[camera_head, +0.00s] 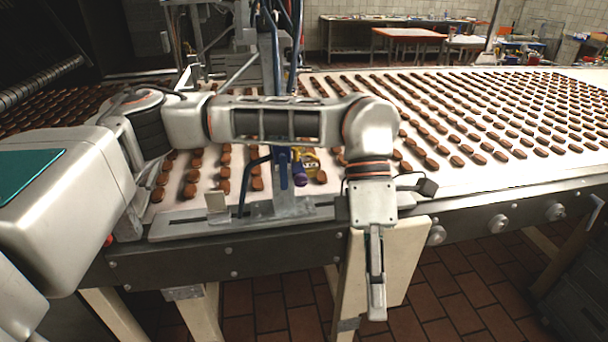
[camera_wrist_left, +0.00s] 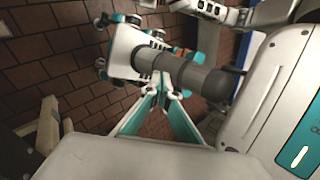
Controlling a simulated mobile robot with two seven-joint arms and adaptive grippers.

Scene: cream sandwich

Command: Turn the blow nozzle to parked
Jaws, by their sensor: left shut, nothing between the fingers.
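What looks like the blow nozzle, a dark blue-purple piece (camera_head: 300,176), hangs at the front of a blue and grey stand beside the conveyor's front edge, partly hidden behind my left forearm. Its exact angle is hard to tell. My left gripper (camera_head: 376,308) points down in front of the conveyor's front rail, right of the nozzle and well apart from it. Its fingers are together and empty; in the left wrist view the teal fingers (camera_wrist_left: 164,92) meet at the tips over the floor. The nozzle cannot be made out in the wrist view. My right gripper is not in view.
The conveyor (camera_head: 470,180) carries many rows of brown biscuits. A grey slotted metal plate (camera_head: 190,229) lies along its front edge. A yellow item (camera_head: 318,163) sits beside the nozzle. Round knobs (camera_head: 497,223) line the front rail. The tiled floor (camera_head: 455,290) in front is partly clear.

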